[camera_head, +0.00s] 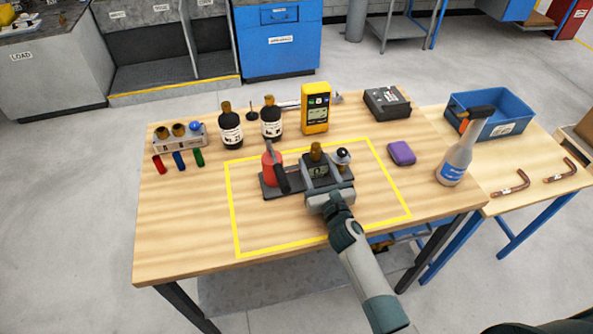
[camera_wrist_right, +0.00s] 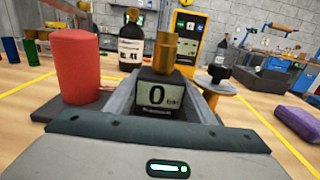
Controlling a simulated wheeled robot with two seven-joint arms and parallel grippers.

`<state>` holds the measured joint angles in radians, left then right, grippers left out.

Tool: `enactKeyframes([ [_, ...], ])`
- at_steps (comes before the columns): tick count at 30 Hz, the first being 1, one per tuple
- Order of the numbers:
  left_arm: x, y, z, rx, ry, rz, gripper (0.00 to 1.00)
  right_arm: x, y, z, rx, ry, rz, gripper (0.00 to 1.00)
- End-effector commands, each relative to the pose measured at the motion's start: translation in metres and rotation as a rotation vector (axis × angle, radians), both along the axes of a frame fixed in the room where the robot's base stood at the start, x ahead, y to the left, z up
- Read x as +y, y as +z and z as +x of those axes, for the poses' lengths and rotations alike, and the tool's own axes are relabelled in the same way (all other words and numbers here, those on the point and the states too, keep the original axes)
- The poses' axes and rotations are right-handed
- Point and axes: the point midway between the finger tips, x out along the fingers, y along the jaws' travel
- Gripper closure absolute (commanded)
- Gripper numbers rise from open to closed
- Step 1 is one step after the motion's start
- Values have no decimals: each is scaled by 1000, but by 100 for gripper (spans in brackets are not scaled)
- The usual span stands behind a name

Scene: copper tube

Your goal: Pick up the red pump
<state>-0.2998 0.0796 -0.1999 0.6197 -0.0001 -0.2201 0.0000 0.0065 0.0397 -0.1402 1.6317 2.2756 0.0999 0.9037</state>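The red pump (camera_head: 272,169) stands on a dark base plate (camera_head: 270,191) inside the yellow outline, with a black lever and a gauge block carrying a brass fitting (camera_head: 316,152). In the right wrist view, the red cylinder (camera_wrist_right: 76,68) is left of the gauge block (camera_wrist_right: 158,95), whose display reads 0. My right gripper (camera_head: 328,183) is low over the plate. Its fingers (camera_wrist_right: 165,100) lie on either side of the gauge block, with a gap visible at the right; it looks open. Part of the plate is hidden behind it. My left gripper is not in view.
Two dark bottles (camera_head: 231,130) and a yellow meter (camera_head: 315,109) stand behind. A black-knobbed fitting (camera_head: 343,158) is close right of the gripper. A purple block (camera_head: 401,153) and spray bottle (camera_head: 458,155) are farther right. The table's front left is clear.

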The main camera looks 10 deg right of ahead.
Motion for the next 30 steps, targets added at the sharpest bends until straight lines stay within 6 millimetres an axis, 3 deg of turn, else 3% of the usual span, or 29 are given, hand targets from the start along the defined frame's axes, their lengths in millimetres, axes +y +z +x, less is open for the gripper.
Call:
enactKeyframes([
  [1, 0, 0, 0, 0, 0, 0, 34, 0, 0, 0, 0, 0, 0, 72],
  [5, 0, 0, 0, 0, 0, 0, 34, 0, 0, 0, 0, 0, 0, 100],
  [20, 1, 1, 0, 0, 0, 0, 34, 1, 11, 2, -12, 4, 5, 100],
  [30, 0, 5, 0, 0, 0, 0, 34, 0, 39, 2, -15, 5, 2, 100],
])
